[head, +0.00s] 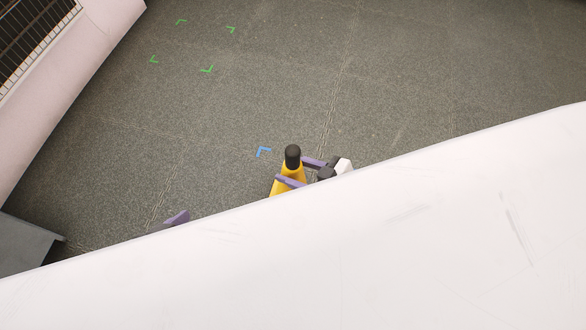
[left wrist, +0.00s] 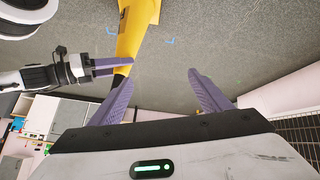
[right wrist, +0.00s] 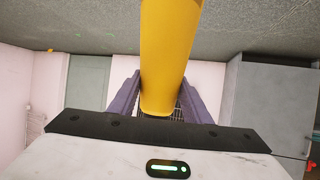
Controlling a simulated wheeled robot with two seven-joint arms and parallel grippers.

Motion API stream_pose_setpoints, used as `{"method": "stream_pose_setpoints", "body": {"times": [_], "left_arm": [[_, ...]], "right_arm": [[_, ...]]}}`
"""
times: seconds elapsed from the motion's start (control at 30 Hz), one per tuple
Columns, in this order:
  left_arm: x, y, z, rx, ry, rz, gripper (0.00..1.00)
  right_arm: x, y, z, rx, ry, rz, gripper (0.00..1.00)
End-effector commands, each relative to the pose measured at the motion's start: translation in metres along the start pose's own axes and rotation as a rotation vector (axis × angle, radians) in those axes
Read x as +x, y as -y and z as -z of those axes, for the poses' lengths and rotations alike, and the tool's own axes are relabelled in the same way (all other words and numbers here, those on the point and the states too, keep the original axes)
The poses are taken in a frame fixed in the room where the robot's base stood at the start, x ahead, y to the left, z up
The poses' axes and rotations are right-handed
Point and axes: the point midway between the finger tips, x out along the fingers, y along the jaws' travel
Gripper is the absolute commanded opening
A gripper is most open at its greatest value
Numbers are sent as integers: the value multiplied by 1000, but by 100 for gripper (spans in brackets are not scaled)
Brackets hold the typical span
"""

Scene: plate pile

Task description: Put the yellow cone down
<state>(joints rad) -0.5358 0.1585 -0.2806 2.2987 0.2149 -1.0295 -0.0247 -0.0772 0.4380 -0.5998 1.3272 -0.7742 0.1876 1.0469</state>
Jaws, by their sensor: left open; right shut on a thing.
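The yellow cone (head: 286,178) has a dark top and shows just above a large white surface that hides its lower part in the head view. My right gripper (head: 292,171) is shut on it, one purple finger on each side. In the right wrist view the cone (right wrist: 168,50) stands between the fingers (right wrist: 162,80). My left gripper (left wrist: 158,78) is open and empty; one fingertip (head: 178,218) shows in the head view.
Blue corner marks (head: 263,151) lie on the grey floor beside the cone. Several green corner marks (head: 207,69) lie farther off at the upper left. A grey box (head: 25,243) stands at the left edge by a pale wall (head: 75,75). The floor between is clear.

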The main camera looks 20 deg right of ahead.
Motion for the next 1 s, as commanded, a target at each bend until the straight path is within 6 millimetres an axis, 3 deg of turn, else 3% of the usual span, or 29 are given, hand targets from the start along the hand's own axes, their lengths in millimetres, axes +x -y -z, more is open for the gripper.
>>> {"method": "stream_pose_setpoints", "body": {"times": [0.03,0.13,0.53,0.67,0.77,1.0], "left_arm": [[0,0,0,-1,-1,-1,71],[0,0,0,-1,-1,0,71],[-3,0,3,1,-1,5,71],[-8,3,7,8,1,22,71],[-10,7,-4,-22,-3,43,71],[-22,14,1,-50,-61,77,71]], "right_arm": [[0,0,-1,0,0,0,47],[0,0,0,0,0,0,63],[-8,0,2,1,0,1,63],[-31,1,3,1,3,1,63],[-54,1,4,1,3,1,63],[-100,1,2,0,2,1,63]]}}
